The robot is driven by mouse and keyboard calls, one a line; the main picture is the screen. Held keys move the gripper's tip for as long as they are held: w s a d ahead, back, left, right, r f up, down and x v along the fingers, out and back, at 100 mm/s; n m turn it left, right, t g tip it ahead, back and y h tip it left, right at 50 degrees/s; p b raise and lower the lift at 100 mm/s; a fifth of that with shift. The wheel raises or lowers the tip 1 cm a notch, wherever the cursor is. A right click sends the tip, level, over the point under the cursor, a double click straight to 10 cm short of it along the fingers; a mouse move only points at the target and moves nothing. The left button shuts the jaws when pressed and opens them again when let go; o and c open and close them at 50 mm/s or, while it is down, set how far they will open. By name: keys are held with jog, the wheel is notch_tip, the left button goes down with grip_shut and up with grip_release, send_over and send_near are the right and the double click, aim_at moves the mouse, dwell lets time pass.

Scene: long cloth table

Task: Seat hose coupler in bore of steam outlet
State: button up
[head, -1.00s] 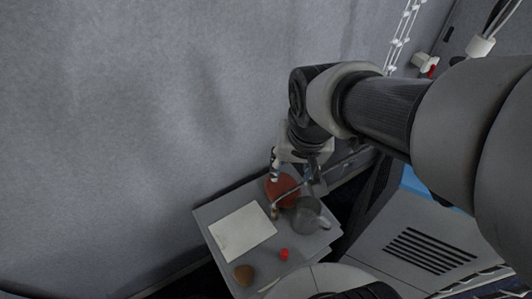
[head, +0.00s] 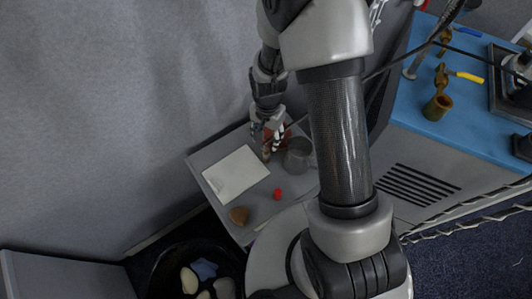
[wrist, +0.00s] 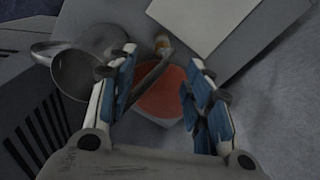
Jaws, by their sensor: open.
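A short grey tube with a brass-coloured end, apparently the hose coupler (wrist: 162,44), lies on the small grey table. It shows between and beyond my fingertips in the wrist view; in the head view its end is small beside my gripper. My gripper (wrist: 160,72) is open, with its blue-padded fingers spread on either side of the tube and nothing held. In the head view my gripper (head: 268,137) is low over the table's back edge. A brass fitting with an open-topped cup (head: 437,107) stands on the blue counter at right, possibly the steam outlet; I cannot confirm this.
The small table (head: 228,215) holds a white sheet (head: 236,174), a metal jug (head: 298,155), a red round thing (wrist: 163,93), a small red item (head: 278,194) and a brown lump (head: 238,216). The wall is close behind. The blue counter (head: 402,101) also carries coloured-handled valves.

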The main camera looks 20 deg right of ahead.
aim_at(266, 156)
notch_tip(266, 156, down, 8)
jog(key=shift+r+b, duration=0.1)
jog(key=shift+b, duration=1)
jog(key=f, duration=0.1)
jog(key=f+b, duration=0.1)
jog(key=f, duration=0.1)
jog(key=f+b, duration=0.1)
jog(key=f, duration=0.1)
jog(key=shift+a+f, duration=0.15)
jog(key=shift+a, duration=0.1)
jog(key=shift+s, duration=0.1)
grip_shut()
